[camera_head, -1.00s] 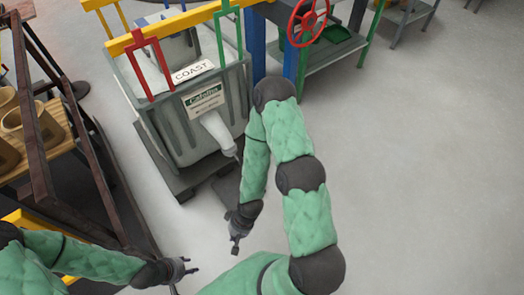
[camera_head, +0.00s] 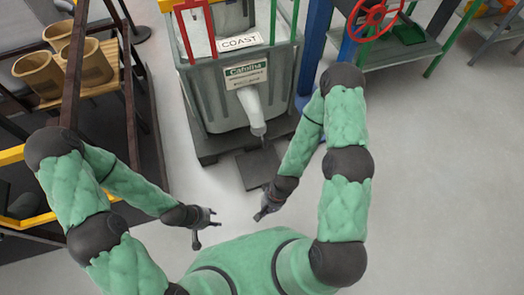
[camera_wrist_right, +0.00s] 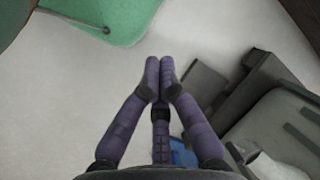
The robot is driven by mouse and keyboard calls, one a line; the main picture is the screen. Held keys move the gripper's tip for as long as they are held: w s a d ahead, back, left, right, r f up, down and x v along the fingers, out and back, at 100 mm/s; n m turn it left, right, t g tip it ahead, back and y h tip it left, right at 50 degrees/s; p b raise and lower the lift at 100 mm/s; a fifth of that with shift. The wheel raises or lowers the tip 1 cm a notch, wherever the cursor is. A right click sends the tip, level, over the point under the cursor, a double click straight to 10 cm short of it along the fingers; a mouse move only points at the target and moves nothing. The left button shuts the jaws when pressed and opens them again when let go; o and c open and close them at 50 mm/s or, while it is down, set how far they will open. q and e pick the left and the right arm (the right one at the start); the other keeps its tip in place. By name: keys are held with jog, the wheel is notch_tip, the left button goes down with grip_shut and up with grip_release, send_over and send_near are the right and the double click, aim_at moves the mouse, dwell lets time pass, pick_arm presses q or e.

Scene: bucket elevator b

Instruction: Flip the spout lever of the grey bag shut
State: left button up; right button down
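The grey bag (camera_head: 205,95) hangs in a frame at the top centre of the head view, with a "COAST" sign and a green label on its front. Its pale spout (camera_head: 251,104) points down and ends in a small dark tip (camera_head: 261,133); I cannot make out the lever's position. The right wrist view also shows grey bag material (camera_wrist_right: 285,130) at lower right. My left gripper (camera_head: 207,228) is empty, fingers spread, below and left of the spout. My right gripper (camera_head: 262,212) is below the spout, apart from it; in the wrist view its fingertips (camera_wrist_right: 160,62) are together with nothing between them.
A dark plate (camera_head: 258,168) lies on the floor below the spout. A shelf with tan buckets (camera_head: 88,65) and dark posts stands left. A blue post (camera_head: 312,45), red handwheel (camera_head: 372,14) and bench (camera_head: 400,52) stand right. The floor at right (camera_head: 440,170) is clear.

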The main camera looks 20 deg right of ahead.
jog(key=s+a+f+m+g+y, duration=0.45)
jog(key=a+m, duration=0.25)
jog(key=m, duration=0.5)
jog(key=w+a+f+m+t+y+p, duration=0.1)
jog(key=w+a+m+t+y, duration=0.15)
jog(key=w+m+t, duration=0.5)
jog(key=w+a+f+m+t+y, duration=0.15)
jog(key=w+m+t+y, duration=0.3)
jog(key=w+m, duration=0.6)
jog(key=w+d+f+m+t+h, duration=0.2)
jog(key=w+d+m+t+h, duration=0.1)
jog(key=d+m+t+h, duration=0.2)
jog(key=w+d+f+m+t+h, duration=0.1)
jog(key=w+d+m+t+h, duration=0.2)
jog(key=d+m+t+h, duration=0.3)
jog(key=d+m+h, duration=0.2)
jog(key=d+m, duration=0.3)
jog(key=m, duration=0.2)
jog(key=shift+f+h+p, duration=0.35)
jog(key=shift+p, duration=0.05)
jog(key=shift+d+t, duration=0.1)
jog(key=shift+t, duration=0.15)
